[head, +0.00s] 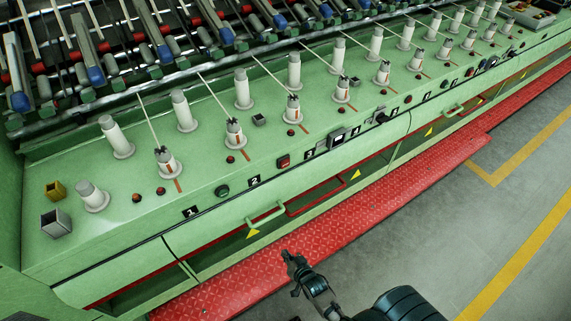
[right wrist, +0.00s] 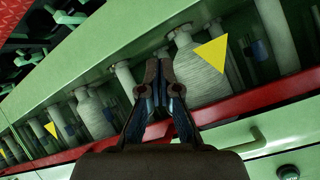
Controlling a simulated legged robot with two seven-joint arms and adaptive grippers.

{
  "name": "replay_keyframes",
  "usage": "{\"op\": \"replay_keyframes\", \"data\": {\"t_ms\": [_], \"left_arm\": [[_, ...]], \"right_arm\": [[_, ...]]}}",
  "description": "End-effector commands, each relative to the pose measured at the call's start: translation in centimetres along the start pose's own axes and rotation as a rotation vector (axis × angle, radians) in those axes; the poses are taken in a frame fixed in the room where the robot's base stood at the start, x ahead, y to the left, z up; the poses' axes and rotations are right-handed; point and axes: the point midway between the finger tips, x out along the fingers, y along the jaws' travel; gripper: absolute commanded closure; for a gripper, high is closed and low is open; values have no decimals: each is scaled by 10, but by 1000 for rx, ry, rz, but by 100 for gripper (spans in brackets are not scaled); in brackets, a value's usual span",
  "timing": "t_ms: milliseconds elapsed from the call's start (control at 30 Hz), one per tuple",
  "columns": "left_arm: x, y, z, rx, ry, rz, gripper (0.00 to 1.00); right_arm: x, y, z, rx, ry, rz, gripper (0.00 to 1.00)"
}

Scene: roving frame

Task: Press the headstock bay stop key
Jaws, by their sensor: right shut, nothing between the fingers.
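A green control ledge (head: 120,222) carries a row of small controls along its front edge. A red square key (head: 283,161) sits between the labels 2 and 3, and a dark green round button (head: 222,190) sits between labels 1 and 2. I cannot read which control is the headstock bay stop key. My right gripper (head: 288,255) is shut and empty, in front of and below the ledge, over the red tread plate and apart from the controls. In the right wrist view the shut fingers (right wrist: 160,65) point toward bobbins behind the green frame. My left gripper is not in view.
White spindles (head: 185,112) and small red buttons stand on the ledge. A green handle (head: 266,217) juts from the front panel near my right gripper. A red tread plate (head: 225,285) runs along the machine's foot. The grey floor (head: 470,215) at right is clear.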

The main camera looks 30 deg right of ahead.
Motion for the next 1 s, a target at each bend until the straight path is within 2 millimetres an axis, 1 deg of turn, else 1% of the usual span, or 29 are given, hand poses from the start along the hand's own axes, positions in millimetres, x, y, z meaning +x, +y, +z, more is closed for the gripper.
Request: {"op": "replay_keyframes", "data": {"t_ms": [33,67,100,167,200,267,300,367,400,500,600,700,800,1000], "left_arm": [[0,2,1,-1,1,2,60],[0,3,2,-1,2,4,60],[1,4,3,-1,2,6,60],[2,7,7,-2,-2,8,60],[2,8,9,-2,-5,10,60],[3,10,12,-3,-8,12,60],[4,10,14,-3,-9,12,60],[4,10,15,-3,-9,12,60],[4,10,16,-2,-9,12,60],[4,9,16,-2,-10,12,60],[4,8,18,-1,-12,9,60],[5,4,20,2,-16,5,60],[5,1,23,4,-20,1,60],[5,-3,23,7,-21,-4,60]], "right_arm": [[-4,-13,-35,50,83,-32,100],[-8,-20,-55,82,129,-52,100],[-14,-29,-80,122,190,-80,100],[-24,-40,-116,178,277,-123,100],[-32,-47,-138,215,334,-154,100],[-44,-55,-170,278,428,-208,100],[-51,-59,-190,331,501,-253,100],[-62,-61,-219,423,629,-338,100],[-72,-61,-236,480,713,-400,100],[-99,-60,-270,597,895,-552,100],[-121,-58,-288,664,1014,-668,100],[-135,-56,-296,697,1077,-736,100],[-139,-56,-298,707,1098,-759,100],[-139,-56,-298,706,1098,-759,100]]}}
